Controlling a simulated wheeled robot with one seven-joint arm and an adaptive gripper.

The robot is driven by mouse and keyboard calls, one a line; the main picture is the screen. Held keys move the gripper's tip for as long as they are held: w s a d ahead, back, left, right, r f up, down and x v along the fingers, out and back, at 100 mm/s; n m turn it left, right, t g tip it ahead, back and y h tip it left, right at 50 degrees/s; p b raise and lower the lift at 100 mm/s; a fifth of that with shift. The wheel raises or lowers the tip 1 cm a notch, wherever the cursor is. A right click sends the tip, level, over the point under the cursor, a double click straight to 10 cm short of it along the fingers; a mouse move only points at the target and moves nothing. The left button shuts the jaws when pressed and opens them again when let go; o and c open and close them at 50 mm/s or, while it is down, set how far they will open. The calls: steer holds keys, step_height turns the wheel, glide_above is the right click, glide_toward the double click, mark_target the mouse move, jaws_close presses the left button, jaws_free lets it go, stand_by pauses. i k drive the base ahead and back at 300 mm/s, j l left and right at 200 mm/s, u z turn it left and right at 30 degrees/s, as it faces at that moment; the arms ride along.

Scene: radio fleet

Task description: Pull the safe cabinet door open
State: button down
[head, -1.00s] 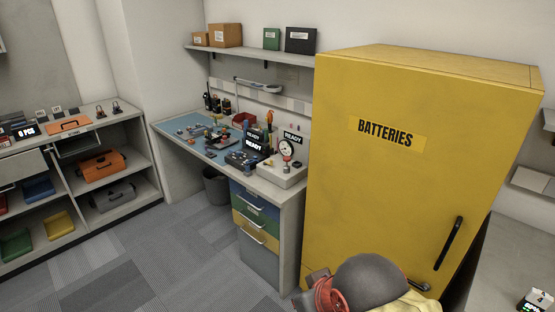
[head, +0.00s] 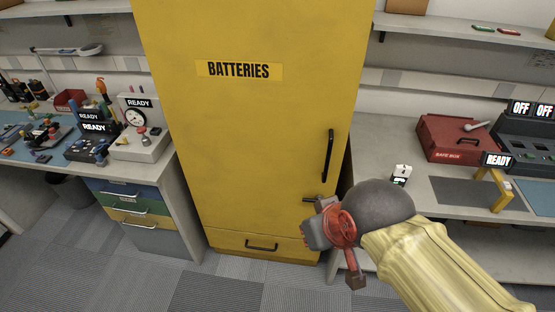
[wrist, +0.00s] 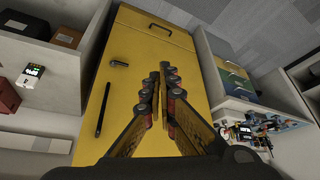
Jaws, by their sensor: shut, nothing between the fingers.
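The tall yellow cabinet (head: 222,130) marked BATTERIES stands in the middle of the head view, its door closed. A long black upright handle (head: 328,155) is on the door's right side, with a small dark lever (head: 312,199) below it. In the wrist view the cabinet is turned around, with the handle (wrist: 103,110) and lever (wrist: 119,64) left of my fingers. My gripper (head: 335,232) is in front of the cabinet's lower right, hiding part of it. In the wrist view my gripper (wrist: 160,70) has its fingers together and empty, apart from handle and lever.
Below the door is a drawer with a black handle (head: 262,246). A bench with coloured drawers (head: 138,203) stands close on the left. On the right is a bench (head: 430,188) with a red box (head: 455,138) and several devices. Carpet (head: 235,288) in front is clear.

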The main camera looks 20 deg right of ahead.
mark_target(258, 98)
steer(key=j+z, duration=0.3)
steer(key=z, duration=0.15)
steer(key=k+j+z, duration=0.15)
steer(key=z, duration=0.35)
steer(key=k+j, duration=0.05)
steer(key=j, duration=0.05)
